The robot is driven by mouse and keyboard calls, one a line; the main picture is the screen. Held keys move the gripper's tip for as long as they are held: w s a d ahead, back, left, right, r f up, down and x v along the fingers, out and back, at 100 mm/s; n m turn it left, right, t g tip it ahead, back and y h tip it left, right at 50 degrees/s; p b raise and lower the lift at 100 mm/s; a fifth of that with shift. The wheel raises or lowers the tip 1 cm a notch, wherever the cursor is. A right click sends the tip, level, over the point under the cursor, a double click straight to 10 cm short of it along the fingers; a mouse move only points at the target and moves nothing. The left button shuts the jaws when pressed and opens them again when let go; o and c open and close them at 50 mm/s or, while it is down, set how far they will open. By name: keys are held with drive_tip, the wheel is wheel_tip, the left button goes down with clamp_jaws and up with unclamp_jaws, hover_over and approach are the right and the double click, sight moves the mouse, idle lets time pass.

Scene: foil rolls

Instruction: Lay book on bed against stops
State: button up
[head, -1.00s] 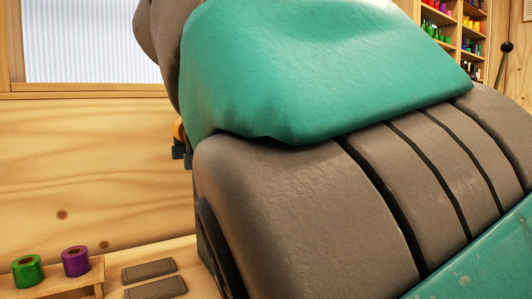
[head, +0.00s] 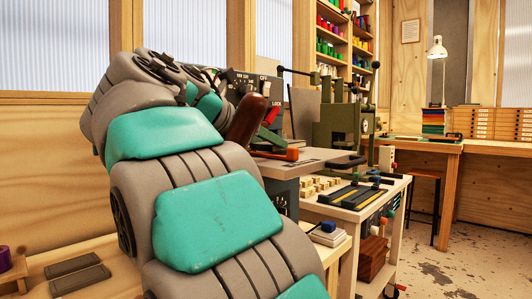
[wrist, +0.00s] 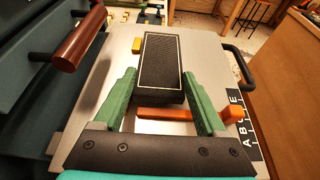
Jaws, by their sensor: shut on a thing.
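In the wrist view, my gripper (wrist: 158,82) has its two green fingers shut on a dark book (wrist: 162,62) with a thin pale border line on its cover. The book is over the pale grey bed (wrist: 108,85), which also shows in the head view (head: 318,158). I cannot tell whether the book touches the bed. A small yellow block (wrist: 136,46) is beside the book's left edge; it may be a stop. An orange bar (wrist: 165,114) lies across the bed between the fingers.
A thick brown handle (wrist: 80,42) stands left of the bed, and a black handle (wrist: 238,82) is at its right edge. A side table (head: 385,190) with trays and small blocks stands beyond. A bench (head: 410,146) with a lamp is farther back.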

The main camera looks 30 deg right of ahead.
drive_tip(key=shift+f, duration=0.35)
drive_tip(key=o, duration=1.3)
drive_tip(key=shift+f, duration=0.15)
drive_tip(key=shift+o, duration=0.2)
drive_tip(key=p+v, duration=0.2)
drive_tip(key=v, duration=1)
drive_tip(key=shift+r, duration=0.2)
drive_tip(key=shift+d, duration=0.1)
